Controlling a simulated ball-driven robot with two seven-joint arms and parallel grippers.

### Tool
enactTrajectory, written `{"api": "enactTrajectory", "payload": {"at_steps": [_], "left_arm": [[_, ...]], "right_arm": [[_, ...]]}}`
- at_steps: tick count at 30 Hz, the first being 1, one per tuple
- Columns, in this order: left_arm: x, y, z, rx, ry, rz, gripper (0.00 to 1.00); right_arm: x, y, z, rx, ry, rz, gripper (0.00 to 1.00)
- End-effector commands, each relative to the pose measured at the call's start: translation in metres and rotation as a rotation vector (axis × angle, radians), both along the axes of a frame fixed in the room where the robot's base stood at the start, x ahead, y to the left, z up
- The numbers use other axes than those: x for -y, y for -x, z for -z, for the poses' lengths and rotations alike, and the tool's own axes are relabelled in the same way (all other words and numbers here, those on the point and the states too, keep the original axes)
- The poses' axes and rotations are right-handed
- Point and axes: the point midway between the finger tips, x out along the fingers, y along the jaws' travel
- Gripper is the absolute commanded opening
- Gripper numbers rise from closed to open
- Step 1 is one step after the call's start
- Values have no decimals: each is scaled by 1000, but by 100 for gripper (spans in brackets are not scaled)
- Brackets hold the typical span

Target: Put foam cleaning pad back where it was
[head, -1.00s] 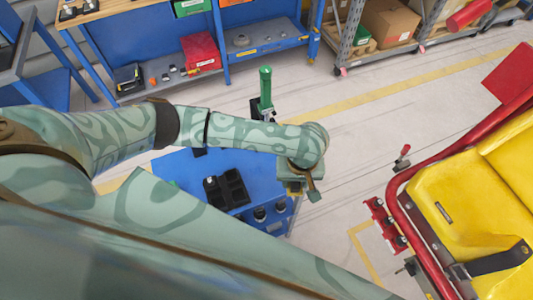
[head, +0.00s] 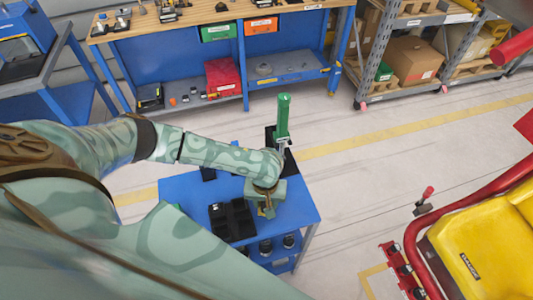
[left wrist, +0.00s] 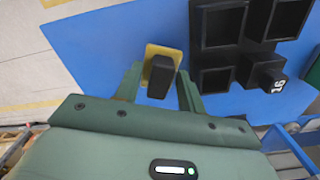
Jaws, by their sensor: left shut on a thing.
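The foam cleaning pad appears as a yellow slab with a black block-shaped grip (left wrist: 161,76) in the left wrist view. My left gripper (left wrist: 158,92) is shut on the black grip, one finger on each side. In the head view my left gripper (head: 267,208) is over the right part of the blue cart top (head: 300,205), and the pad is mostly hidden beneath it. I cannot tell whether the pad touches the top. My right gripper is not in view.
A black compartment tray (head: 233,221) is left of the gripper; a block marked 16 (left wrist: 267,77) is at it. A tall green-handled tool (head: 283,115) stands behind the gripper. A yellow seat with red rails (head: 480,240) is at right. Floor lies between.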

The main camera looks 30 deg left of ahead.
Motion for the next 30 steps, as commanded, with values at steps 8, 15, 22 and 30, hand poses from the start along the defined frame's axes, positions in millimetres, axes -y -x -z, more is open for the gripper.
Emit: {"api": "enactTrajectory", "payload": {"at_steps": [8,15,22,30], "left_arm": [[3,0,27,1,2,1,18],[3,0,27,0,1,1,53],[3,0,27,0,1,1,61],[2,0,2,2,2,1,61]], "right_arm": [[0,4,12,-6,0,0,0],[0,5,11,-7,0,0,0],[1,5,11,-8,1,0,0],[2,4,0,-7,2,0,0]]}}
